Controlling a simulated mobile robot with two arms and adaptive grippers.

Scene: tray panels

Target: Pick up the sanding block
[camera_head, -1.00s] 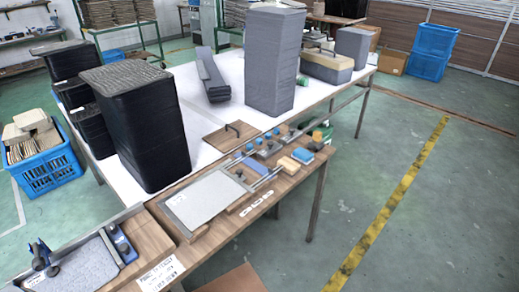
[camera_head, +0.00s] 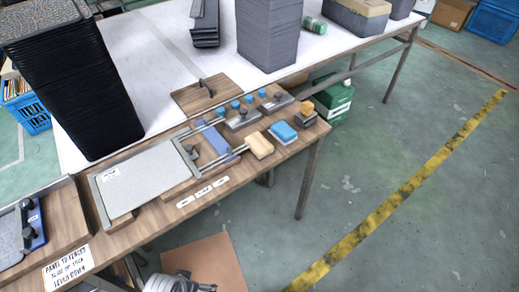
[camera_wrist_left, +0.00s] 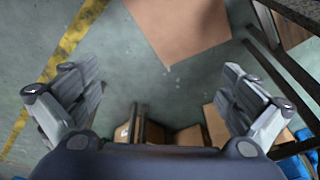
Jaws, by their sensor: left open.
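Part of my arm shows at the bottom edge of the head view, below the table and apart from the blocks. My right gripper is not in view.
A grey panel (camera_head: 145,178) lies in a frame left of the blocks. A tall black tray stack (camera_head: 75,90) and a grey stack (camera_head: 270,35) stand on the white table. A green container (camera_head: 335,100) is beyond the board's right corner. The floor on the right is clear.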

